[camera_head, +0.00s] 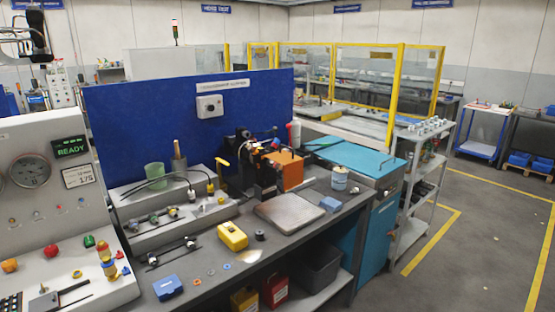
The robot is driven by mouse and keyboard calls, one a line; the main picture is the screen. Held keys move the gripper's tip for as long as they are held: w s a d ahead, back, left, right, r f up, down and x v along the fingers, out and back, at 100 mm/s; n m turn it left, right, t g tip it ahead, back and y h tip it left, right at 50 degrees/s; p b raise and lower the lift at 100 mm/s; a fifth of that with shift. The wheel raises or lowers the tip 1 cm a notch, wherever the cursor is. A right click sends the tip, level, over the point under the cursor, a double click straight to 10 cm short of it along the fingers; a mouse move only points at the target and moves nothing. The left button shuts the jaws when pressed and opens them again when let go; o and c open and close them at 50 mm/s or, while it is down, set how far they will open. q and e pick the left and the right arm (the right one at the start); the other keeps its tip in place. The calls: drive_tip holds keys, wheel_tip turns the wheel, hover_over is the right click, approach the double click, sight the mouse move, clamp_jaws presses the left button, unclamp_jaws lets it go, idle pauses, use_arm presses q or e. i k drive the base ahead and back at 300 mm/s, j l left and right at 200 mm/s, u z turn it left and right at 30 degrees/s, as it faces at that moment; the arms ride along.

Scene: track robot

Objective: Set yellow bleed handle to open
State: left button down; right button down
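Two yellow parts could be the bleed handle, and I cannot tell which it is. A small yellow lever (222,161) stands up at the right end of the grey fixture, left of the orange machine. Whether either is open or closed is too small to tell. Neither of my grippers shows clearly in this view.
The panel has a READY display (72,146) and a round gauge (30,171). The bench holds a yellow case (232,236), a grey plate (290,210), a blue box (168,287) and an orange machine (284,170). Floor at the right (480,250) is clear.

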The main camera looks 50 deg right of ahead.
sight(223, 162)
drive_tip(key=i+l+z, duration=0.15)
drive_tip(key=l+z, duration=0.15)
drive_tip(key=l, duration=0.15)
drive_tip(key=i+l+z, duration=0.2)
drive_tip(key=l+z, duration=0.15)
drive_tip(key=i+l+z, duration=0.3)
drive_tip(key=l, duration=0.2)
drive_tip(key=i+l, duration=0.15)
drive_tip(key=l, duration=0.15)
